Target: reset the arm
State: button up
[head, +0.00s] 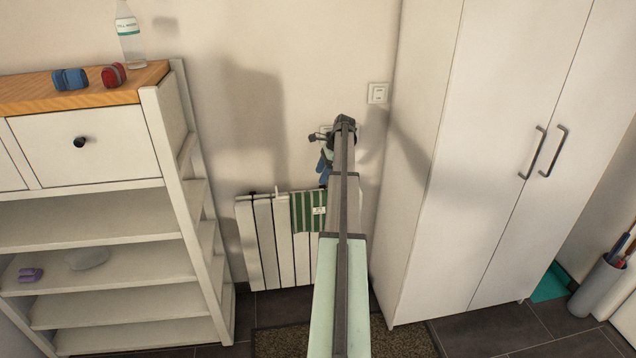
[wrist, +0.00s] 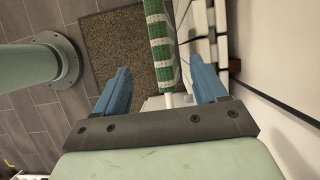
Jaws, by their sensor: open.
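My gripper (wrist: 162,92) is open in the wrist view, its two blue fingers apart with nothing held between them. In the head view my arm reaches forward toward the wall, and the gripper (head: 324,168) is partly hidden behind the wrist, just above the radiator (head: 263,240). A green and white striped towel (head: 308,211) hangs over the radiator. In the wrist view the towel (wrist: 160,45) lies beyond and between the fingers; I cannot tell how far it is from them.
A white shelf unit (head: 165,130) stands at the left, with a bottle (head: 129,38), a blue item (head: 69,79) and a red item (head: 113,76) on top. A tall white wardrobe (head: 470,170) stands close on the right. A brown mat (head: 275,343) lies on the dark tiled floor.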

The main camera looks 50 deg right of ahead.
jog(key=shift+v, duration=0.8)
